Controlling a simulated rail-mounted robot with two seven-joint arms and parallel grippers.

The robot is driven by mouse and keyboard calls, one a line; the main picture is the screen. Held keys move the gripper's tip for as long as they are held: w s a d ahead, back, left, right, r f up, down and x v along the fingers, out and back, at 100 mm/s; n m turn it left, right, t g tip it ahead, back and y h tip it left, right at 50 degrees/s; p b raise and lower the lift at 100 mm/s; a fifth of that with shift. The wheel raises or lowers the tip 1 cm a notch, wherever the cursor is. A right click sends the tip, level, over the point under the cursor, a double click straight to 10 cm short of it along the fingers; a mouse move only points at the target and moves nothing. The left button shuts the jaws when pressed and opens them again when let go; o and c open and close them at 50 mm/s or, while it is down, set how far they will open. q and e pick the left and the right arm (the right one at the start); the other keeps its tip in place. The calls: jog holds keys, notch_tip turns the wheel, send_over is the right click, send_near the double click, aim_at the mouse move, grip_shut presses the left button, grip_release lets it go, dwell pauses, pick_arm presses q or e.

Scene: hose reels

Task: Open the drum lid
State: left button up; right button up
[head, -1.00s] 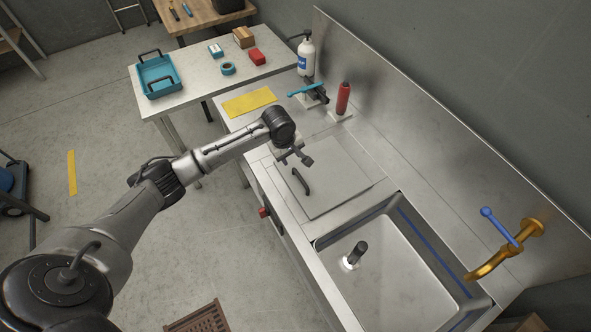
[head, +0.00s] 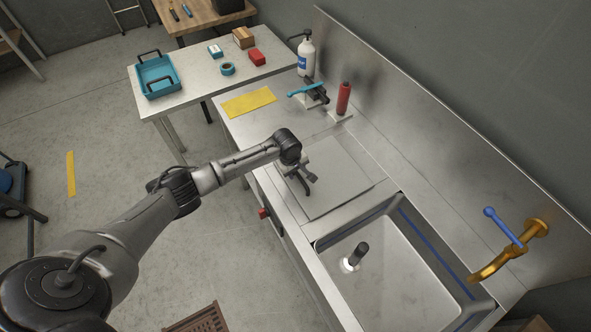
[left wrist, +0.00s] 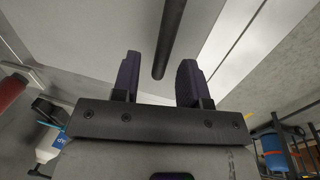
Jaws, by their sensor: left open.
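The drum lid (head: 345,185) is a flat grey square panel, lying flat and closed in the steel counter beside the sink. Its dark bar handle (head: 306,190) is mostly hidden by my left gripper (head: 307,179) in the head view. In the left wrist view the lid (left wrist: 95,35) fills the upper left, and the handle (left wrist: 170,40) shows as a dark bar. My left gripper (left wrist: 158,80) is open there, and the handle's end lies in line with the gap between its two fingers. I cannot tell whether a finger touches it. My right gripper is not in view.
The sink basin (head: 385,285) with a dark upright drain piece (head: 356,254) is beside the lid. A brass tap with a blue lever (head: 500,225) stands at right. A red bottle (head: 343,98) and a yellow cloth (head: 249,102) are behind the lid.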

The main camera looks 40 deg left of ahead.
pick_arm(q)
grip_shut()
dwell(0.5)
